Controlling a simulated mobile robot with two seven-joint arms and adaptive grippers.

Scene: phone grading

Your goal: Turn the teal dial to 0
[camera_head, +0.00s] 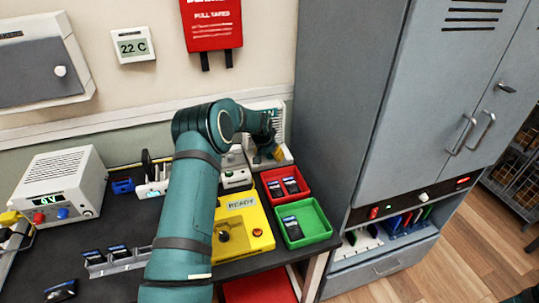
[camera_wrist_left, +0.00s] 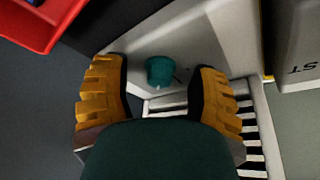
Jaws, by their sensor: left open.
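The teal dial (camera_wrist_left: 160,71) shows in the left wrist view as a short round knob on a pale device panel (camera_wrist_left: 190,38). Its number marks cannot be read. My left gripper (camera_head: 271,152) reaches down in front of the pale device (camera_head: 268,108) at the back of the bench in the head view. Its two yellow ribbed fingers stand apart in the left wrist view, one on each side of the dial, with gaps between them and it. In the head view the dial is hidden behind my left arm and gripper. My right gripper is not in view.
A red tray (camera_head: 266,177) and a green tray (camera_head: 322,222) hold phones near the gripper. A yellow fixture (camera_head: 262,215) marked READY is beside my arm. A tall grey cabinet (camera_head: 345,100) stands close on the right. A white meter (camera_head: 85,165) is at left.

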